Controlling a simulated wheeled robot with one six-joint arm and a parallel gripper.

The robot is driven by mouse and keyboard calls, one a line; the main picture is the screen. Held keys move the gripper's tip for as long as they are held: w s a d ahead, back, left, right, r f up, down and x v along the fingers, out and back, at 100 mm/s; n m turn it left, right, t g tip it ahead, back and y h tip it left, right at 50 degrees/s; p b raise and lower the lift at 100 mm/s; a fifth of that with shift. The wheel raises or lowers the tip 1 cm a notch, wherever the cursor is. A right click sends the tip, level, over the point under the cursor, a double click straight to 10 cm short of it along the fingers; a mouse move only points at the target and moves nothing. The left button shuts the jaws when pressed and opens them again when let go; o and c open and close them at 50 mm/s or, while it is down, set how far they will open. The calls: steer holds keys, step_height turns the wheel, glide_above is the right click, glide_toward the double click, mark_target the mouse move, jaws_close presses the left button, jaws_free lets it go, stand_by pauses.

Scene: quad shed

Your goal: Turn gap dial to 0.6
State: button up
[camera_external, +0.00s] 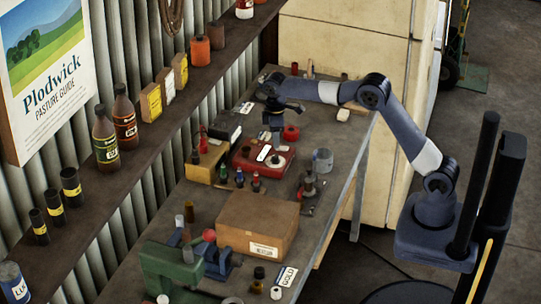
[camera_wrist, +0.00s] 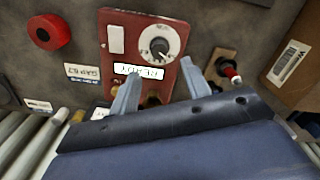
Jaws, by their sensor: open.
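A dark red box (camera_external: 280,166) lies on the workbench, below my gripper (camera_external: 273,137). In the wrist view the red box (camera_wrist: 120,33) carries a round white dial (camera_wrist: 172,35) with a small dark knob (camera_wrist: 159,46) at its centre. The knob has a light pointer mark, but the scale numbers are too small to read. A white label (camera_wrist: 138,71) sits on the box near the dial. My gripper (camera_wrist: 158,88) also shows in the wrist view, with its two fingers apart and empty. The fingertips are short of the knob in the picture, and nothing is between them.
A red ring (camera_wrist: 48,32) and a white tag (camera_wrist: 82,72) lie beside the box in the wrist view. A red-topped switch (camera_wrist: 229,70) and a cardboard box (camera_wrist: 297,60) are on the other side. The workbench (camera_external: 330,130) is cluttered around the box.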

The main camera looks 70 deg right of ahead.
mark_target(275, 155)
step_height(275, 155, down, 7)
steer(key=shift+f+p, duration=0.1)
steer(key=shift+p, duration=0.3)
steer(key=shift+c, duration=0.5)
steer(key=c, duration=0.9)
